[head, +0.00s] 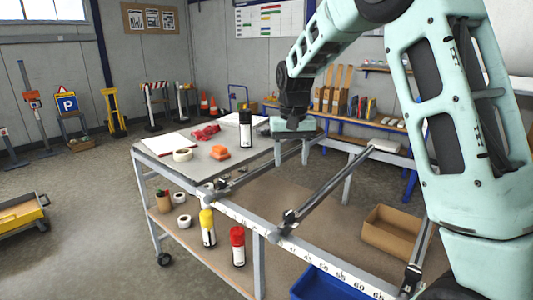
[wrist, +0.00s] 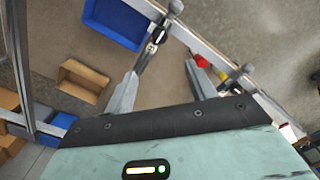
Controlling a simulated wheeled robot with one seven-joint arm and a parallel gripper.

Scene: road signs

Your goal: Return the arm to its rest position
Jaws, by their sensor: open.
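My arm reaches in from the right in the head view, with its links raised over the bench. My gripper (head: 291,152) hangs above the right part of the bench frame, past the end of the grey top. In the wrist view my gripper (wrist: 160,88) shows its two grey fingers spread apart, with nothing between them. The cart's rails and the brown lower board lie below the fingers. The camera does not show any contact with the frame.
Yellow (head: 208,228) and red (head: 237,246) cans stand on the lower shelf. A blue bin (head: 325,284) and cardboard box (head: 391,232) are at right.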

